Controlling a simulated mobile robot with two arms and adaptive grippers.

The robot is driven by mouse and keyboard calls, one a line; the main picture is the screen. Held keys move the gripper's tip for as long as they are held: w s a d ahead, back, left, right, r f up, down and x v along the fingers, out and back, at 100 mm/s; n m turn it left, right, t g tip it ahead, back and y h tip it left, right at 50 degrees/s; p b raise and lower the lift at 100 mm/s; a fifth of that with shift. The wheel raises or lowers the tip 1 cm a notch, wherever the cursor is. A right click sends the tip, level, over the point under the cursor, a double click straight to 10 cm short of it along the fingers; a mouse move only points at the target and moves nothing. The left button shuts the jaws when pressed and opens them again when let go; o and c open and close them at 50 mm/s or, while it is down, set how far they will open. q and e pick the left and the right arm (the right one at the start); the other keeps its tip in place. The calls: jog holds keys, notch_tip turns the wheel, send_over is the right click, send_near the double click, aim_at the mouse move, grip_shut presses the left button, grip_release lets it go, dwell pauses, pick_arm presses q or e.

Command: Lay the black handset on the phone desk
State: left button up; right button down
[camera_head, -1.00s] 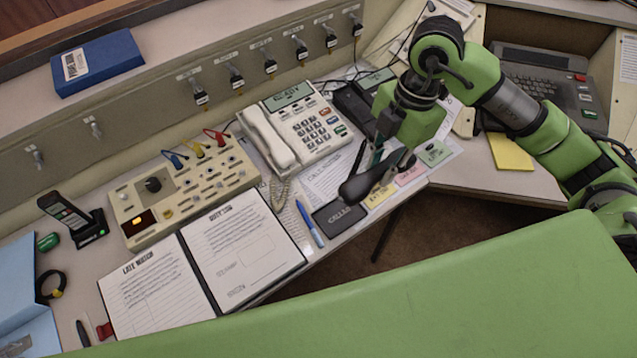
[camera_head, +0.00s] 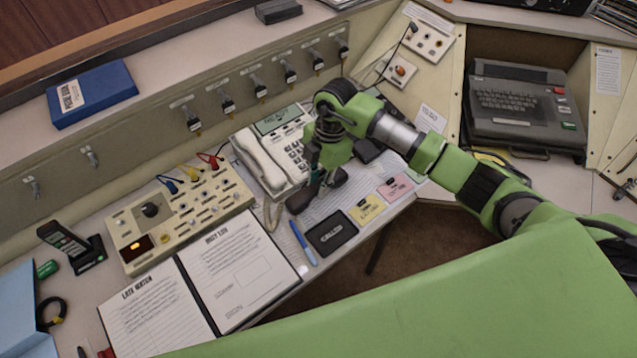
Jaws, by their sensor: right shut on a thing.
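The black handset (camera_head: 300,202) is held by my right gripper (camera_head: 319,180), whose fingers are shut on it. It is low over the phone desk (camera_head: 80,292), in front of the white desk phone (camera_head: 270,160) and behind a black pad (camera_head: 332,233). I cannot tell whether the handset touches the desk. The gripper and arm hide part of the handset and of the white phone's keys. My left gripper is not in view.
A blue pen (camera_head: 304,243) and an open binder (camera_head: 240,268) lie left of the black pad. Yellow (camera_head: 366,209) and pink (camera_head: 394,187) cards lie to its right. A beige patch box (camera_head: 180,215) and a cordless phone (camera_head: 66,240) stand further left.

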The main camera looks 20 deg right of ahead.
jog(key=shift+f, duration=0.55)
jog(key=shift+f, duration=0.1)
jog(key=c, duration=1.8)
grip_release()
jog(key=r, duration=0.4)
jog(key=d+r+b, duration=0.1)
jog(key=r, duration=0.3)
jog(key=r+b, duration=0.1)
jog(key=r, duration=0.3)
jog(key=shift+w+d, duration=0.25)
jog(key=shift+d, duration=0.15)
